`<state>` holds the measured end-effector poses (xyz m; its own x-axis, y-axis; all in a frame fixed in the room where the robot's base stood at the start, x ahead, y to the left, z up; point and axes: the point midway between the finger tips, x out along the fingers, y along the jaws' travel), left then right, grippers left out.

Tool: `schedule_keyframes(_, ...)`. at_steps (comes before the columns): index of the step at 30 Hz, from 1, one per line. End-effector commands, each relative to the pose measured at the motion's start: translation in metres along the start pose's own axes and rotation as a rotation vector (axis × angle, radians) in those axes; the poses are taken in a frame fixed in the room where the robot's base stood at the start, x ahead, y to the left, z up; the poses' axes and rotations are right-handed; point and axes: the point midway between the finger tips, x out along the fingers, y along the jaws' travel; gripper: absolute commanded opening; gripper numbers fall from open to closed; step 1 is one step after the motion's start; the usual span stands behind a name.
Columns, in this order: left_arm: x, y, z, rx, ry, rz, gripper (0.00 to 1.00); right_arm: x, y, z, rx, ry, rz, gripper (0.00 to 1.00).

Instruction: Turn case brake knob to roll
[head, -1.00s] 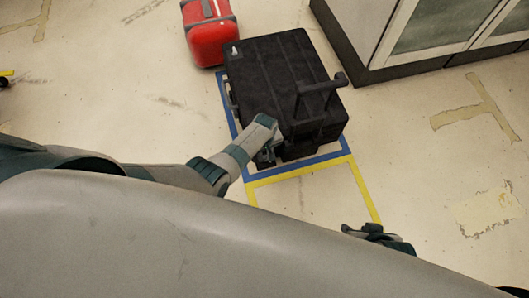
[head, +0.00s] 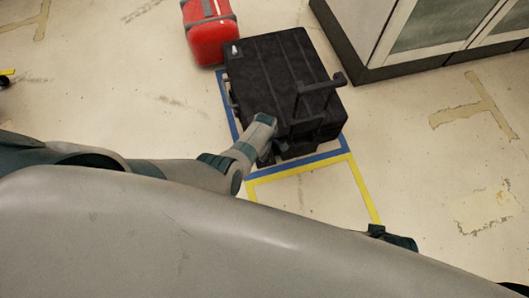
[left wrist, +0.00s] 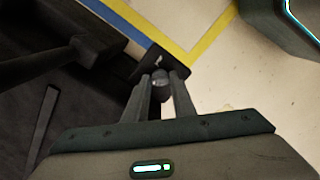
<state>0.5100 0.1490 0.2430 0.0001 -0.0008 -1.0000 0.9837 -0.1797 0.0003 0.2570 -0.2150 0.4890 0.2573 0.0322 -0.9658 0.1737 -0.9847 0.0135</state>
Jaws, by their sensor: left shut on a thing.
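The black case (head: 270,65) stands on the floor inside a blue and yellow taped outline. Its raised pull handle (head: 320,88) is on the right side. My left gripper (head: 268,156) is at the case's near edge, and its tips are mostly hidden by my wrist in the head view. In the left wrist view my left gripper (left wrist: 161,88) has its two fingers closed on a small grey knob (left wrist: 160,76) beside the dark case. A dark plate with a small pale mark lies just beyond the knob. Only part of my right gripper (head: 378,232) shows, behind my body.
A red suitcase (head: 209,32) stands behind the case on the left. A white cabinet (head: 400,35) with glass panels stands at the back right. Blue and yellow tape (head: 300,168) marks the floor. The floor at right is clear.

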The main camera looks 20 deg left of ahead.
Motion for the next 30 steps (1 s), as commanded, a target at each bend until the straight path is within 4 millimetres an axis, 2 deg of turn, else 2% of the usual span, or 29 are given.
schedule_keyframes(11, 0.0003, -0.0008, -0.0019, -0.006, 0.002, -0.002, 0.01, 0.0005, 0.0001, -0.0013, 0.0, 0.001, 0.0, 0.36)
schedule_keyframes(12, 0.0003, -0.0009, -0.0019, -0.006, 0.002, -0.002, 0.31, 0.0004, 0.0001, -0.0015, 0.0, 0.001, 0.0, 0.36)
schedule_keyframes(26, -0.0017, -0.0002, -0.0006, -0.005, 0.0, 0.0, 0.31, -0.0011, -0.0003, -0.0032, 0.0, 0.006, -0.001, 0.36)
schedule_keyframes(30, -0.0055, -0.0001, -0.0005, -0.005, 0.0, 0.0, 0.31, 0.0047, -0.0006, -0.0032, 0.0, 0.006, -0.002, 0.36)
